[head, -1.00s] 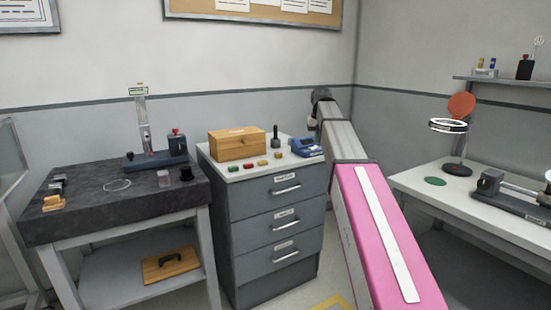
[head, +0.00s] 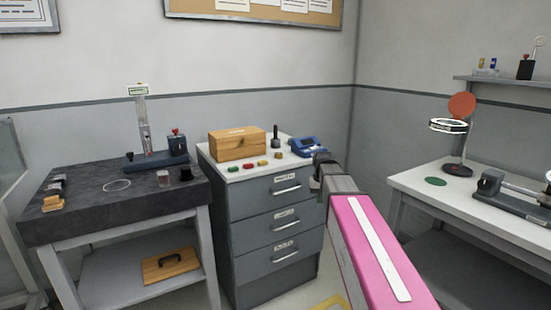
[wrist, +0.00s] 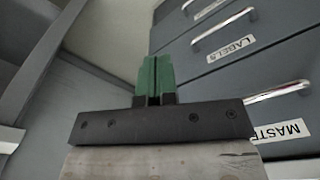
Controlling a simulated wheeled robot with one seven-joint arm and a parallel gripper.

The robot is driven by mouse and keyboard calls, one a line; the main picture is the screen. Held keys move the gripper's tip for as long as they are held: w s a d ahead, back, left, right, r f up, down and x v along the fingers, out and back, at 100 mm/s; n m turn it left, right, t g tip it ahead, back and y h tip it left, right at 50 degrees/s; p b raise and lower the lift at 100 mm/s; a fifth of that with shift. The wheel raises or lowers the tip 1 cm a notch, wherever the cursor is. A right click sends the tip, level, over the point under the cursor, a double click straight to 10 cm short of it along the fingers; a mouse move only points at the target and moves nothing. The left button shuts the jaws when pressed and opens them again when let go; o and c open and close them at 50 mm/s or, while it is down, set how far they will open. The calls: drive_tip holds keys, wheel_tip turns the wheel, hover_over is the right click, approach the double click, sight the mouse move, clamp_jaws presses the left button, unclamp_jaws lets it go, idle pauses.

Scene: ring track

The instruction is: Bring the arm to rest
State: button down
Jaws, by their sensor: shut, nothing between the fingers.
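My gripper shows in the wrist view (wrist: 155,78), its two green fingers together with nothing between them. Behind the fingers are the fronts of the drawer cabinet, close by on the right. In the head view my arm reaches out to the right side of the grey drawer cabinet (head: 287,237). The arm's far end is low there, near the cabinet's upper right corner. The fingers themselves are hidden in the head view.
A wooden box (head: 238,145) and a blue device (head: 309,147) stand on the cabinet top. A dark stone-topped table (head: 85,196) is at left, a white bench (head: 480,208) at right. Drawer handles (wrist: 225,29) stick out near my gripper.

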drive_tip(key=s+f+g, duration=0.1)
drive_tip(key=s+f, duration=1.8)
drive_tip(key=s, duration=0.2)
drive_tip(key=shift+d+f, duration=0.15)
drive_tip(key=shift+d, duration=0.1)
